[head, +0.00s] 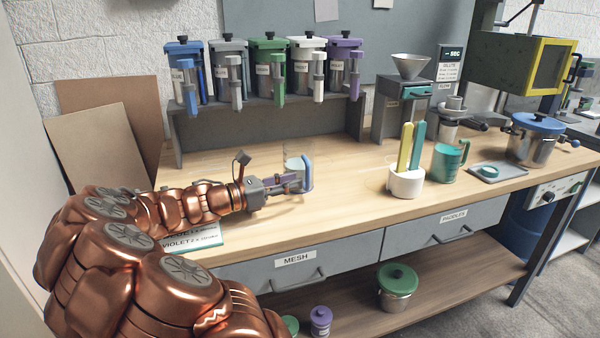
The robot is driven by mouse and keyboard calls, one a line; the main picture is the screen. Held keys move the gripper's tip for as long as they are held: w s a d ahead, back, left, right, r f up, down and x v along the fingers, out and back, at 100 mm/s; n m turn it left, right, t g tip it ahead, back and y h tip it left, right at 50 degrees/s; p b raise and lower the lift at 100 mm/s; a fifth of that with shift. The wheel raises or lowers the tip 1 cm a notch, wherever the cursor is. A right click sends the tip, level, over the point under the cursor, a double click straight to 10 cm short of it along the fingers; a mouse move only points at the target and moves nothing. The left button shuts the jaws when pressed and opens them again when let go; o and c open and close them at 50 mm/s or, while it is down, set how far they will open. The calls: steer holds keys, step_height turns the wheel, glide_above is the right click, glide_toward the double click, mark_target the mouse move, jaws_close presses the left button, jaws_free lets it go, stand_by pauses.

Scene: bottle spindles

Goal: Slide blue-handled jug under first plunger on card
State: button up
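A clear jug with a blue handle (308,173) stands on the bench below the plunger shelf. My gripper (299,183) reaches it from the left, its fingertips at the handle; whether they are closed on it is too small to tell. A card (205,238) lies at the bench's front left. My arm covers its upper lines; a lower line reads VIOLET with a stroke count. On the shelf stand plunger canisters, left to right: blue (186,60), grey (228,62), green (268,58), white (306,58) and violet (346,55). Their spouts hang over the shelf's front edge.
A white cup (406,183) with yellow and teal sticks stands right of the jug. Farther right are a teal jug (446,164), a small tray (498,174) and a steel pot (534,146). The wooden bench top (345,170) is clear between jug and white cup.

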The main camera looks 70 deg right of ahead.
mark_target(307, 189)
steer(key=x, duration=0.3)
steer(key=shift+s+f, duration=0.2)
steer(key=shift+s, duration=0.1)
steer(key=shift+s+d, duration=0.4)
steer(key=shift+d, duration=0.2)
steer(key=shift+c, duration=0.3)
jaws_close()
